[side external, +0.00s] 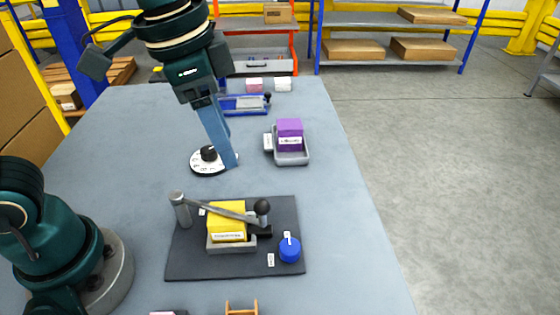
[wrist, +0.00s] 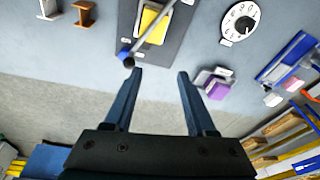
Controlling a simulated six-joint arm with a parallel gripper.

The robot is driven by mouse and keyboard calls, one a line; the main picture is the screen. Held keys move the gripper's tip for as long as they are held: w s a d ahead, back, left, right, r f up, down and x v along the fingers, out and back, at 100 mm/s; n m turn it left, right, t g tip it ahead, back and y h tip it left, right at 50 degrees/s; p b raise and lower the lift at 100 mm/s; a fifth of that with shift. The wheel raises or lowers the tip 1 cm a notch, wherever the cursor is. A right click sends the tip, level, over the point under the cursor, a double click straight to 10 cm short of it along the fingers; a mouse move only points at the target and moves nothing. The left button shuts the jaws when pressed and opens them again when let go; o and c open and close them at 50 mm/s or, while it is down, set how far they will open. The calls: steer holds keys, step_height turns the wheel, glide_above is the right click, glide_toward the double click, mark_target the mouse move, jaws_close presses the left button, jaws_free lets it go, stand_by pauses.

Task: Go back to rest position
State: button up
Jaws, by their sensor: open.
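My gripper (side external: 230,164) hangs above the grey table (side external: 110,150), pointing down, and in the side view its blue fingers overlap the edge of the white dial (side external: 208,161). In the wrist view my gripper (wrist: 160,73) shows two blue fingers spread apart with nothing between them. Bare table and floor lie below the gap. The yellow box (side external: 227,215) sits in a grey tray on the dark mat (side external: 190,262), with a lever arm over it, apart from my gripper.
A purple box (side external: 289,130) in a grey tray stands right of the dial. A blue knob (side external: 290,249) is on the mat. A blue fixture (side external: 243,104) and small pink and white boxes are farther back. The table's right side is clear.

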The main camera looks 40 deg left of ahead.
steer(key=s+a+f+n+t, duration=0.2)
steer(key=s+a+n+t, duration=0.1)
steer(key=s+a+n, duration=0.3)
steer(key=shift+s+a+f+n+y, duration=0.3)
steer(key=shift+s+a+y, duration=0.1)
steer(key=shift+a, duration=0.1)
